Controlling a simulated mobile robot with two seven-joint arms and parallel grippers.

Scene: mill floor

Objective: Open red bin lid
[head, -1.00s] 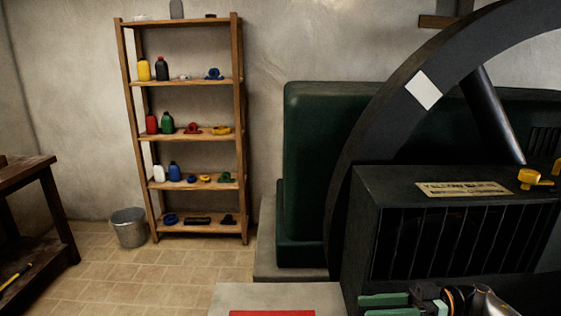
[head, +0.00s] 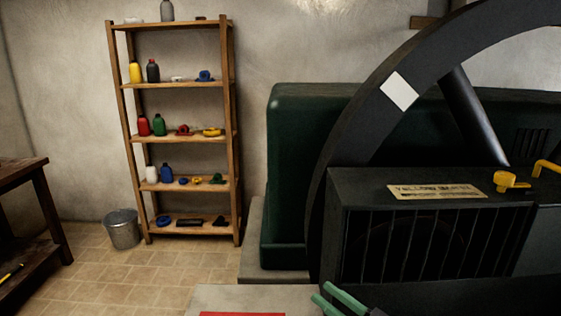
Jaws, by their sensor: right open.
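A flat red strip (head: 242,314) shows at the bottom edge of the head view, on or in a pale grey block (head: 215,298). Most of it is cut off by the frame, so I cannot tell whether it is the red bin lid or whether it is open. My right gripper (head: 335,300) is at the bottom edge, right of the red strip and apart from it in the picture. Its two green fingers are spread and empty, pointing up and left. My left gripper is not in view.
A large dark machine with a flywheel (head: 372,120) and a slatted housing (head: 430,240) fills the right side. A wooden shelf (head: 232,120) with bottles and small parts stands at the back, beside a metal bucket (head: 122,230). A dark bench (head: 35,185) is at left; tiled floor between is clear.

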